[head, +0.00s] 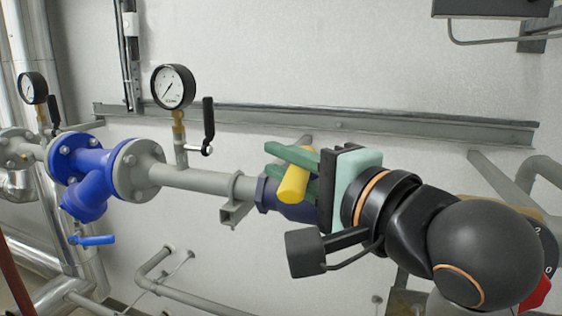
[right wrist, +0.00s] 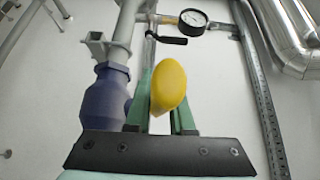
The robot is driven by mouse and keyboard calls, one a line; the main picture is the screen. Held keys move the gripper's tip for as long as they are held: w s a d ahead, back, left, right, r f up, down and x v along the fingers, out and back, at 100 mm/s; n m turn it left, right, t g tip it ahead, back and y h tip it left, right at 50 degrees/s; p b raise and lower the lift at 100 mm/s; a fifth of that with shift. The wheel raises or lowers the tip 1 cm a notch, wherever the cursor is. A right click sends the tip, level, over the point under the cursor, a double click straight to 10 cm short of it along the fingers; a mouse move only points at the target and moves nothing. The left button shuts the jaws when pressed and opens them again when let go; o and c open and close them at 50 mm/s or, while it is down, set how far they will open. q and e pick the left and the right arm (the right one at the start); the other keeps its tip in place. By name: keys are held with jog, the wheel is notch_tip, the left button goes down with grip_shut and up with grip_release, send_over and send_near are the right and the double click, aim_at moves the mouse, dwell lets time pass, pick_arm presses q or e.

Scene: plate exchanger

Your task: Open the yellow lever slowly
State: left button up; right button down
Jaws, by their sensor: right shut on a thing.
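The yellow lever (head: 294,184) sits at the dark blue valve body (head: 297,211) on the grey pipe, in the middle of the head view. My right gripper (head: 296,166) is at the lever, its green fingers on either side of it and shut on it. In the right wrist view the lever (right wrist: 168,86) shows as a rounded yellow end between the green fingers (right wrist: 160,95). The valve body (right wrist: 106,98) is to the left of them there. The lever's joint to the valve is hidden by the gripper. My left gripper is not in view.
A pressure gauge (head: 173,87) and a small black-handled valve (head: 208,118) rise from the pipe left of my gripper. A blue strainer (head: 95,178) is farther left. A grey wall rail (head: 320,118) runs behind. Lower pipes (head: 190,294) run below.

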aim_at(310, 174)
jog(key=shift+d, duration=0.1)
jog(key=c, duration=0.9)
grip_release()
jog(key=shift+d, duration=0.15)
jog(key=shift+o, duration=0.6)
jog(key=v, duration=0.7)
jog(key=shift+s+b, duration=0.2)
jog(key=shift+b, duration=0.2)
jog(key=b+v, duration=0.2)
jog(key=shift+s+d+f, duration=0.1)
jog(key=shift+s+f, duration=0.1)
jog(key=shift+s, duration=0.05)
jog(key=shift+b+v, duration=1.05)
jog(key=shift+v, duration=0.15)
